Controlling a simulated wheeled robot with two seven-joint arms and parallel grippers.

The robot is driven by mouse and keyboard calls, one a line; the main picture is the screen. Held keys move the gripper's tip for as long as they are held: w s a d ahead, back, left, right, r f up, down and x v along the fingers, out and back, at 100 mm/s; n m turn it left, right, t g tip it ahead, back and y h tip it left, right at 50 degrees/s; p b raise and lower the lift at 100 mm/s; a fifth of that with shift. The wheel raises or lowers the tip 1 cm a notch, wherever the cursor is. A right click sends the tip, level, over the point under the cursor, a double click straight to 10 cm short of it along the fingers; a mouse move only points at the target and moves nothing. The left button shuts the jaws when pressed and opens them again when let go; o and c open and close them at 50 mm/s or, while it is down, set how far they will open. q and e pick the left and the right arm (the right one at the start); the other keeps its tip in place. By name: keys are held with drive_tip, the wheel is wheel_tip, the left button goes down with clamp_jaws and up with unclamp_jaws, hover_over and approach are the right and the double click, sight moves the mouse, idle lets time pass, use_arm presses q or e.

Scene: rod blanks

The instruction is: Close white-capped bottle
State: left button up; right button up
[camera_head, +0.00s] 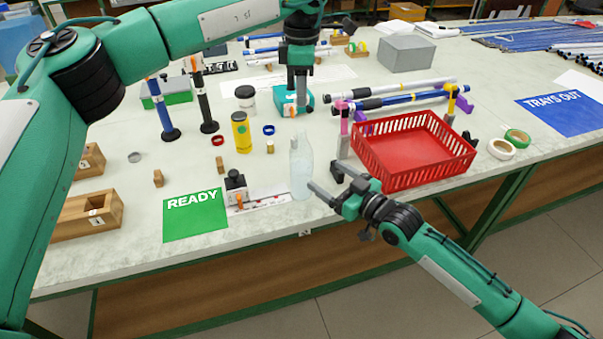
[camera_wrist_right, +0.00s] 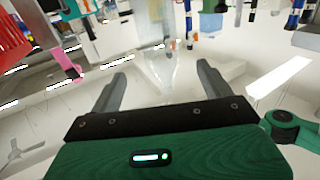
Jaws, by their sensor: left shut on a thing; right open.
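A translucent pale bottle (camera_head: 301,168) stands upright near the front of the table, right of the READY card. No distinct cap shows on its top. My left gripper (camera_head: 301,103) points down above and behind the bottle in the head view, apart from its neck. It is shut on a small pale thing that looks like the white cap, mostly hidden by the fingers. My right gripper (camera_head: 330,183) is open, just right of the bottle's lower part. In the right wrist view, the blurred, clear bottle (camera_wrist_right: 163,72) shows beyond and between the open fingers (camera_wrist_right: 160,88).
A red basket (camera_head: 405,150) stands close right of the bottle, beside a pink-topped post (camera_head: 344,125). A black stamp-like thing (camera_head: 236,187) and the green READY card (camera_head: 195,215) lie left.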

drive_tip(key=x, duration=1.2)
drive_tip(key=shift+s, duration=0.1)
drive_tip(key=c, duration=1.5)
use_arm(q)
hover_over(302, 128)
drive_tip(key=shift+f, duration=2.5)
